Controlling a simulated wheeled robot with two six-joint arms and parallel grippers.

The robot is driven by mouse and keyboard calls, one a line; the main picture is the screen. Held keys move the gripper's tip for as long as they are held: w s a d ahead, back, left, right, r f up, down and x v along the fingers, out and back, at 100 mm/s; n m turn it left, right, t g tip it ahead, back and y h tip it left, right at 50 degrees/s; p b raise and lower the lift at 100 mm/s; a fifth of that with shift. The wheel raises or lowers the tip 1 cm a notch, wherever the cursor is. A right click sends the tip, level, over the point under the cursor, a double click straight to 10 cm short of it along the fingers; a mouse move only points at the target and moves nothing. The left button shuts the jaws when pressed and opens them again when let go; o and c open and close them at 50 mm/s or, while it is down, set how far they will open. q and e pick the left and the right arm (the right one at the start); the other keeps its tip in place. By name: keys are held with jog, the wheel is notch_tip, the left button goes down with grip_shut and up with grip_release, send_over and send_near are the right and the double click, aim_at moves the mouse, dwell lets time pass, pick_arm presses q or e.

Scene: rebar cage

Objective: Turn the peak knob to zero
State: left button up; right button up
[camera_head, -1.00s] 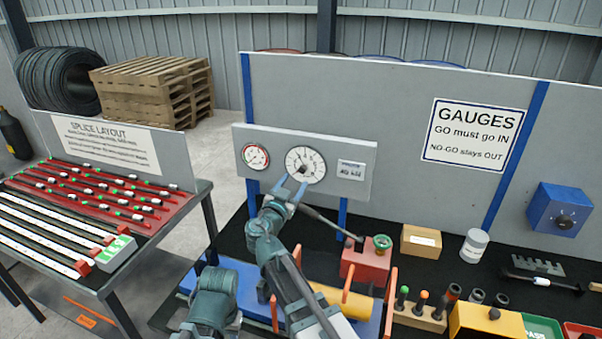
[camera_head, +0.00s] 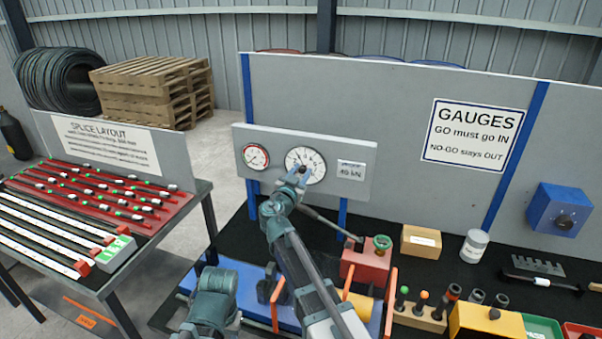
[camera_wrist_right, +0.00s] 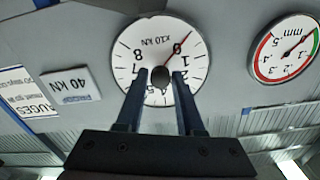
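The large white force dial (camera_head: 317,157) is on the grey gauge panel (camera_head: 348,150) and shows upside down in the right wrist view (camera_wrist_right: 128,40). The dark round peak knob (camera_wrist_right: 160,76) is at its centre. A red pointer (camera_wrist_right: 183,45) runs from the hub past the 0 mark. My right gripper (camera_head: 302,172) is at the dial. In the right wrist view its two fingers (camera_wrist_right: 160,80) stand on either side of the knob, with narrow gaps that look clear. The knob is mostly hidden in the head view. I cannot make out my left gripper.
A small red-rimmed gauge (camera_head: 255,157) is left of the dial, and a 40 kN plate (camera_head: 351,170) is right of it. Below are a red block (camera_head: 366,265) with a green ring and a thin lever.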

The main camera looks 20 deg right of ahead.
grip_shut()
jog(key=shift+n, duration=0.4)
jog(key=n, duration=0.8)
jog(key=shift+n, duration=0.3)
jog(key=n, duration=1.1)
jog(key=shift+f, duration=0.1)
jog(key=shift+a+n, duration=0.1)
jog(key=shift+n, duration=0.2)
jog(key=shift+o, duration=2.3)
grip_release()
